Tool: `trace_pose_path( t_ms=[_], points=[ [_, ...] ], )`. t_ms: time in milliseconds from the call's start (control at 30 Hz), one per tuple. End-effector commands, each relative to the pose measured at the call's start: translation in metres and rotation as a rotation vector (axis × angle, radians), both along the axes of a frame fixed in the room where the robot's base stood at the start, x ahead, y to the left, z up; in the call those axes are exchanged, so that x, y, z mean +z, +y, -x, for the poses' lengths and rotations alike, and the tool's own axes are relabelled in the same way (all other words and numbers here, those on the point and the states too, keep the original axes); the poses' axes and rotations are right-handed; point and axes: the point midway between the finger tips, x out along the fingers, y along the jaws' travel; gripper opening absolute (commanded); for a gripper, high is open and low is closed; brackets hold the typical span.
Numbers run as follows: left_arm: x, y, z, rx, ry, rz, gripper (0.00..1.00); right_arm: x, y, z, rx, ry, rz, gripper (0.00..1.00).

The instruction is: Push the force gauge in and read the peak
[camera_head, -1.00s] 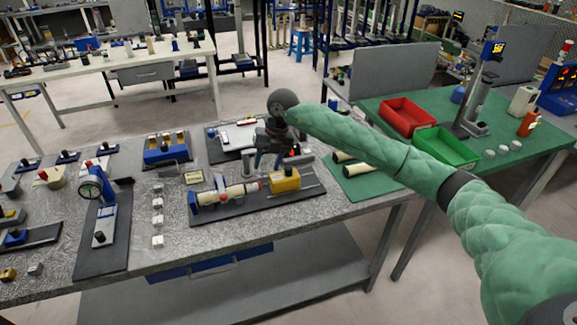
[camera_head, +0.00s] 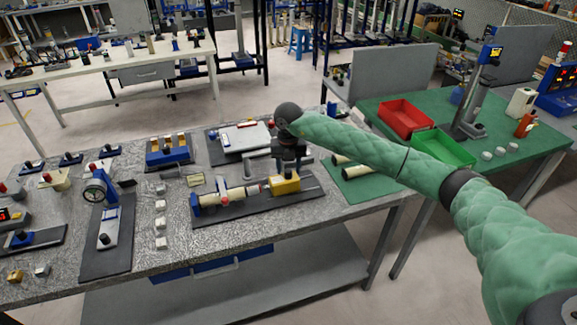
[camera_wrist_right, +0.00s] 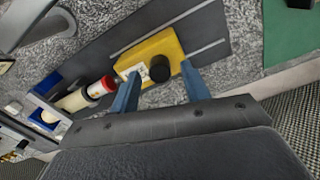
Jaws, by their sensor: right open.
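The force gauge (camera_head: 285,187) is a yellow block on a dark base plate (camera_head: 222,218) with a rail. In the right wrist view the gauge (camera_wrist_right: 150,50) shows a small pale display face and a black knob (camera_wrist_right: 160,69). A cream cylinder (camera_head: 238,194) with a red end lies in line with it, in a blue holder (camera_head: 207,200); a gap between red end and gauge is hard to judge. My right gripper (camera_head: 287,168) is open just above the gauge. In the wrist view its blue fingers (camera_wrist_right: 161,72) stand either side of the knob; contact cannot be told.
A dial gauge on a stand (camera_head: 95,190) and several small white blocks (camera_head: 160,218) are to the left. A grey plate fixture (camera_head: 240,137) lies behind. Cream tubes (camera_head: 343,160) lie on a green mat to the right. Red (camera_head: 404,118) and green (camera_head: 443,148) bins stand on the right table.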

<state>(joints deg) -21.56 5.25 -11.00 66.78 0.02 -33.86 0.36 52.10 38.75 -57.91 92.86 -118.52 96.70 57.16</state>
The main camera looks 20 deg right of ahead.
Motion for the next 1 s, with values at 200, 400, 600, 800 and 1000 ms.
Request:
trace_pose_path(
  t_ms=[200,400,600,800,1000],
  points=[
    [-0.006,0.003,0.004,-0.002,-0.005,-0.001,0.00,-0.009,0.000,0.000,0.000,0.001,0.001,0.46],
    [-0.006,0.003,0.004,-0.002,-0.006,-0.001,0.00,-0.009,0.000,0.000,0.000,0.001,0.001,0.46],
    [-0.006,0.003,0.003,0.000,-0.007,-0.002,0.00,-0.009,0.000,0.000,0.000,0.001,0.001,0.17],
    [-0.007,0.004,0.003,0.000,-0.006,-0.002,0.00,-0.010,0.001,0.000,0.000,0.001,0.000,0.01],
    [0.007,-0.008,-0.004,0.003,0.005,0.007,0.00,-0.011,0.025,0.000,0.003,-0.001,-0.002,0.01]
  ],
)
